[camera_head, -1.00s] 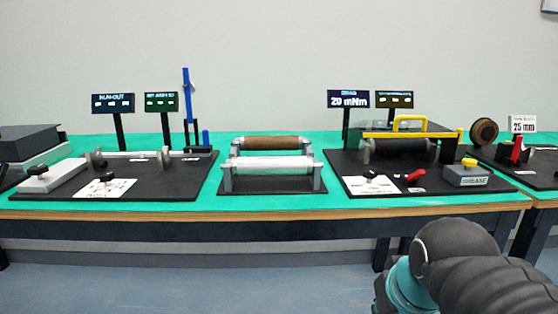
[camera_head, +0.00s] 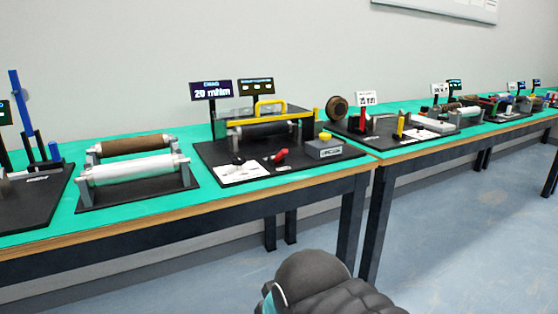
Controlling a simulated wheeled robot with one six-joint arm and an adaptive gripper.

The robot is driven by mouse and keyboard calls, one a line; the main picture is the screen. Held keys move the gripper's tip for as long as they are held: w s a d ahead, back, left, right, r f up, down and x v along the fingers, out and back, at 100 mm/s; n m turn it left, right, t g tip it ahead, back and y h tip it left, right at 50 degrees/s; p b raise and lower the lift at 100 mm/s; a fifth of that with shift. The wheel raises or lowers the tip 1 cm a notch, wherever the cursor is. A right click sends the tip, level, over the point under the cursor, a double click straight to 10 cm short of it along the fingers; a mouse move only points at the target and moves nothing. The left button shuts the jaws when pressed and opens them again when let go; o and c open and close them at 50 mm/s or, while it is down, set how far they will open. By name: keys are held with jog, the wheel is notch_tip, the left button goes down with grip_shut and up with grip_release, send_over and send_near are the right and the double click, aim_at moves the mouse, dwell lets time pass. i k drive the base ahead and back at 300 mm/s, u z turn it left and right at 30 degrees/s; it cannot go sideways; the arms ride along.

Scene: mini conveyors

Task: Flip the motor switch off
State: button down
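No part is readably labelled as the motor switch. On the black station board (camera_head: 215,150) in the middle, a small black knob (camera_head: 238,159) stands by a white card (camera_head: 238,173). A red-handled lever (camera_head: 279,156) lies just right of it. I cannot tell which of these is the motor switch, nor its on or off setting. My arm shows at the bottom centre, below and apart from the table; my gripper is out of view.
A display reading 20 mNm (camera_head: 211,90) stands behind the board. A grey box with a yellow button (camera_head: 325,148) sits at its right. A stand with brown and white rollers (camera_head: 135,170) is to the left. More stations line the tables (camera_head: 420,150) rightward. The floor in front is clear.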

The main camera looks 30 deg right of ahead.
aim_at(282, 152)
jog(key=k, duration=1.35)
jog(key=u, duration=0.85)
jog(key=i, duration=1.6)
jog(key=z, duration=0.9)
